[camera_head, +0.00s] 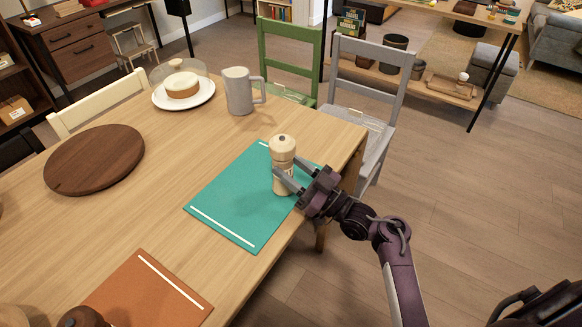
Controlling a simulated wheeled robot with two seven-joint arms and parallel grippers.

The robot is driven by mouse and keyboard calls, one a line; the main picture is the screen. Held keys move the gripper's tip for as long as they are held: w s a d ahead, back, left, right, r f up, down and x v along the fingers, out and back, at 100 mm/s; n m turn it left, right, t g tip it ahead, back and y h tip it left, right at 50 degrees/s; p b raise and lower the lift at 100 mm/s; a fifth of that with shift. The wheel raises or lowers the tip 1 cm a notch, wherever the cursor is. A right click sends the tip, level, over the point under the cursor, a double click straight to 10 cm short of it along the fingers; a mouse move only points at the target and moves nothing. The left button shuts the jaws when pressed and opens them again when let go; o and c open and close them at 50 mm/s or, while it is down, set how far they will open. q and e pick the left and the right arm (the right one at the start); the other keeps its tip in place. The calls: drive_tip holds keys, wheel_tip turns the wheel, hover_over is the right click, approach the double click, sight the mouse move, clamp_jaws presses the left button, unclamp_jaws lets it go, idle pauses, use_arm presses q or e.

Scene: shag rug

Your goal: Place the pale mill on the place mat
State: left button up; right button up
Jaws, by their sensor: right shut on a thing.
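The pale mill (283,152) is upright over the right part of the teal place mat (226,205). My right gripper (282,180) comes from the right and is shut on the mill's lower body. I cannot tell whether the mill's base touches the mat or hangs just above it. The teal mat lies flat near the table's right edge, with a white stripe along each short end. A second, orange-brown mat (145,295) lies at the front of the table. My left gripper is not in view.
A grey pitcher (239,92) and a white plate with a domed cake (183,92) stand at the back. A round dark board (94,159) lies at the left. A dark brown knobbed object (81,317) is at the bottom edge. Green (288,47) and grey (372,62) chairs stand beyond the table.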

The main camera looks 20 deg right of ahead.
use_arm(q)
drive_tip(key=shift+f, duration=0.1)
use_arm(e)
drive_tip(key=shift+f, duration=0.15)
drive_tip(key=o, duration=0.7)
drive_tip(key=shift+f, duration=0.1)
drive_tip(key=o, duration=0.5)
drive_tip(key=shift+c, duration=0.2)
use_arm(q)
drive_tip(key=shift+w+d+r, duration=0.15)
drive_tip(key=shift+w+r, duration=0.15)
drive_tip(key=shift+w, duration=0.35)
